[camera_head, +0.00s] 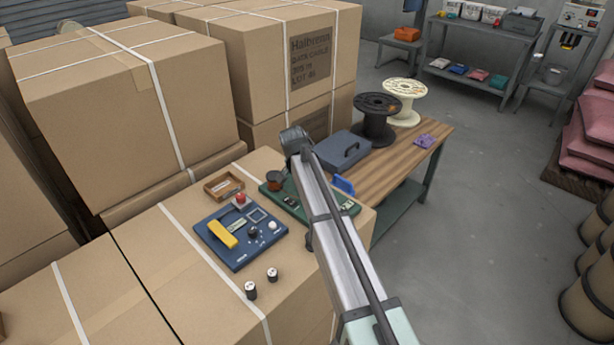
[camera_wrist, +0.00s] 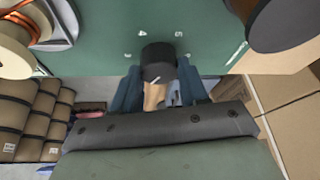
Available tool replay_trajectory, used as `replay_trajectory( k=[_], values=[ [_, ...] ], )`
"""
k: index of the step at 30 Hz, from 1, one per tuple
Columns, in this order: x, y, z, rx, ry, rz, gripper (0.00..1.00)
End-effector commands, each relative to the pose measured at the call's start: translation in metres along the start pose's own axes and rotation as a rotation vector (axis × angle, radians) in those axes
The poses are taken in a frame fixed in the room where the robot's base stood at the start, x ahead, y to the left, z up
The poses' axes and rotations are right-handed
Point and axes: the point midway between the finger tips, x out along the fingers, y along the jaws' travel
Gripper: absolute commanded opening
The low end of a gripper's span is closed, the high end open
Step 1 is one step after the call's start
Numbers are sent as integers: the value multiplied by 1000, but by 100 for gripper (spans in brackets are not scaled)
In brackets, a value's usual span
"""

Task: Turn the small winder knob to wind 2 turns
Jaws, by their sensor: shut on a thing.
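The winder is a green board (camera_head: 345,207) on the cardboard boxes, partly hidden behind my arm in the head view. Its green face (camera_wrist: 100,30) fills the top of the wrist view. A small black knob (camera_wrist: 158,60) with a pale line mark stands out from it. My gripper (camera_wrist: 160,82) is shut on this knob, with a blue finger on either side. In the head view my arm hides the knob and fingertips. A spool with orange-copper wire (camera_wrist: 18,35) is at the upper left in the wrist view, and a dark round part (camera_wrist: 285,22) at the upper right.
A blue panel (camera_head: 240,236) with a yellow handle lies left of the winder, with a small wooden tray (camera_head: 223,186) behind it. Two small spools (camera_head: 250,290) stand in front. A wooden-topped table (camera_head: 395,165) at the right carries a grey-blue case (camera_head: 343,150) and large spools (camera_head: 377,117).

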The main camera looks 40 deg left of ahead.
Motion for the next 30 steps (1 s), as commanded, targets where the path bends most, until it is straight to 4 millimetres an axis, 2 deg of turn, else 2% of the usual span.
replay_trajectory(
  k=[16,17,24,30],
  values=[
    [0,0,-1,22,2,9,13],
    [0,0,-1,22,2,9,45],
    [0,0,0,22,1,9,68],
    [0,0,0,22,0,9,69]
  ],
)
